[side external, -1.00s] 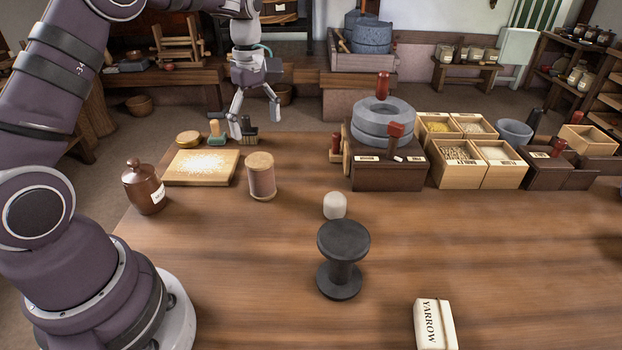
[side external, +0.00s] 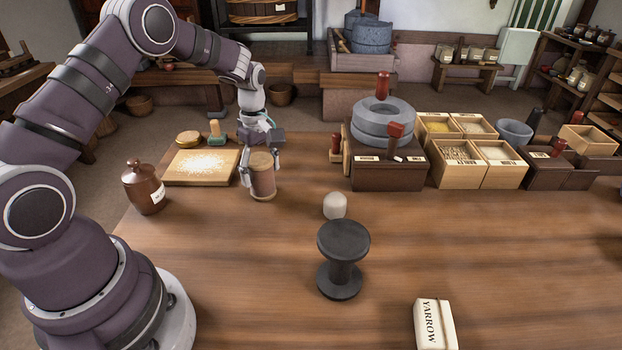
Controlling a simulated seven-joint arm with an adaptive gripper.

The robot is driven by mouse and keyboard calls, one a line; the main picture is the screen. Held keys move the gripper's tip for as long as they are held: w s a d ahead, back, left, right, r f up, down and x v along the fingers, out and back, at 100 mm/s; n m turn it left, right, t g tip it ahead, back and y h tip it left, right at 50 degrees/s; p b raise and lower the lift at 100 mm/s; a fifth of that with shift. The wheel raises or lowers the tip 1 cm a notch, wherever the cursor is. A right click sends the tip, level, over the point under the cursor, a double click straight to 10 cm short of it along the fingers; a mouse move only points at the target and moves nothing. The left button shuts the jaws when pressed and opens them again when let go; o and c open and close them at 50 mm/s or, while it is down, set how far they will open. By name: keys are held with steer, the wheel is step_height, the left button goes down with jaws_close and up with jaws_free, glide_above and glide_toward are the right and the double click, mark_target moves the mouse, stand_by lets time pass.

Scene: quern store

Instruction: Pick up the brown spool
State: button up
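The brown spool (side external: 263,182), with pale tan ends, stands upright on the wooden table, right of the flour-dusted board. My gripper (side external: 261,172) is down at the spool from behind. One finger is at the spool's left side and the other at its upper right side. The spool hides part of the gripper. Whether the fingers press on it or leave a small gap cannot be made out. The spool appears to rest on the table.
A brown lidded jar (side external: 144,187) and a dusted board (side external: 184,180) are close on the left. A dark spool (side external: 343,262), a small white piece (side external: 335,206) and a yarrow box (side external: 433,325) stand nearer. The quern (side external: 383,128) is to the right. Table between is clear.

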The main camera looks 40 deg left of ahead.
steer(key=c, duration=0.7)
